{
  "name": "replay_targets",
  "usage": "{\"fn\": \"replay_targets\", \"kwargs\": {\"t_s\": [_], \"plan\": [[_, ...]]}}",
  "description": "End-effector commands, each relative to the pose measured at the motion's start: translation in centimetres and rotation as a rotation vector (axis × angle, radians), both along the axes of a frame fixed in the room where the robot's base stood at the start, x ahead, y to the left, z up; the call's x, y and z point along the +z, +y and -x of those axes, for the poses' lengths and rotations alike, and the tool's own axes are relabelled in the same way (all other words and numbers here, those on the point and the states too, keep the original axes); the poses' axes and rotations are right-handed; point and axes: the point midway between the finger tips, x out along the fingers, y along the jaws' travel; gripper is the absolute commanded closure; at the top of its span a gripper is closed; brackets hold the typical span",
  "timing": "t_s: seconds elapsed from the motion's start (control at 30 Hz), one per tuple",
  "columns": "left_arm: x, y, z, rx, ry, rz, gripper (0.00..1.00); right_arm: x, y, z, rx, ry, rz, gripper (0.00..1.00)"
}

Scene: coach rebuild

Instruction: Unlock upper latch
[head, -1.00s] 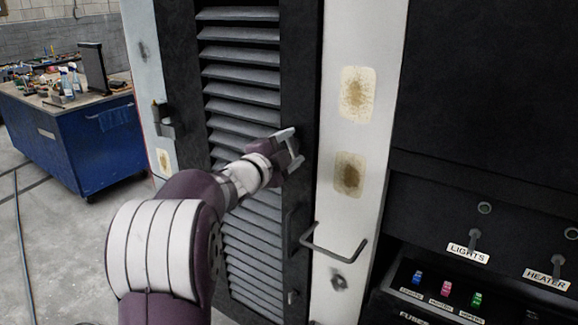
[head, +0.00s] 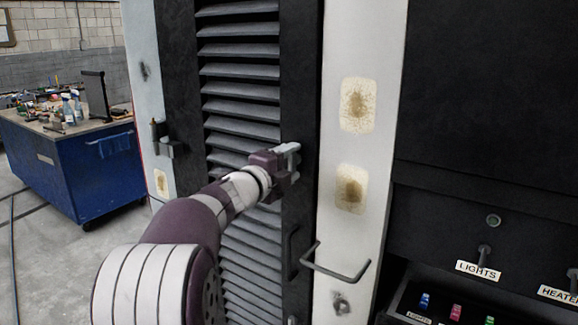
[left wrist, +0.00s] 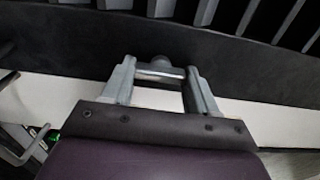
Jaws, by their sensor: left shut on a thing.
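The upper latch (left wrist: 162,70) shows in the left wrist view as a small grey bar with a dark round knob behind it, on the black door frame. My left gripper (left wrist: 161,82) has a grey finger on each side of it and is shut on it. In the head view my left gripper (head: 289,153) is at the right black edge of the louvred door (head: 238,105) and hides the latch. My right gripper is in neither view.
A bent grab handle (head: 336,272) sticks out from the white post (head: 345,225), below my gripper. A black door handle (head: 290,252) is left of it. A switch panel (head: 440,300) is at right. A blue workbench (head: 75,165) stands far left.

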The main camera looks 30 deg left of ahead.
Motion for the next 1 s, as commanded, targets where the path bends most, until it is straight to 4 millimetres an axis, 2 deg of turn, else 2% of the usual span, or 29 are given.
{"fn": "replay_targets", "kwargs": {"t_s": [0.23, 0.27, 0.3, 0.33, 0.67, 0.77, 1.0], "plan": [[-0.1, 0.0, 0.0, -0.001, 0.002, -0.002, 0.72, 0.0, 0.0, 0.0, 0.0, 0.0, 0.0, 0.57], [-0.1, 0.0, 0.0, -0.001, 0.002, -0.002, 0.35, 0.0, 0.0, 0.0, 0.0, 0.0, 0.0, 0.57], [-0.1, 0.0, 0.0, -0.001, 0.002, -0.002, 0.22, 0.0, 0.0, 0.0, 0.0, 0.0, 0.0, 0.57], [-0.1, 0.0, 0.0, -0.001, 0.002, -0.001, 0.16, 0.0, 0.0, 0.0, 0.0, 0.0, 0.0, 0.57], [-0.1, 0.1, 0.4, 0.0, 0.0, 0.0, 0.16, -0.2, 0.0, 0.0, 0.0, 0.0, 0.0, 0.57], [-0.1, 0.2, 2.2, 0.003, -0.001, -0.001, 0.16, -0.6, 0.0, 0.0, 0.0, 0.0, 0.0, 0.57], [-0.2, 0.8, 8.8, 0.004, -0.001, -0.002, 0.16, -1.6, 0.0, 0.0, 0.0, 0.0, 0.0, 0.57]]}}
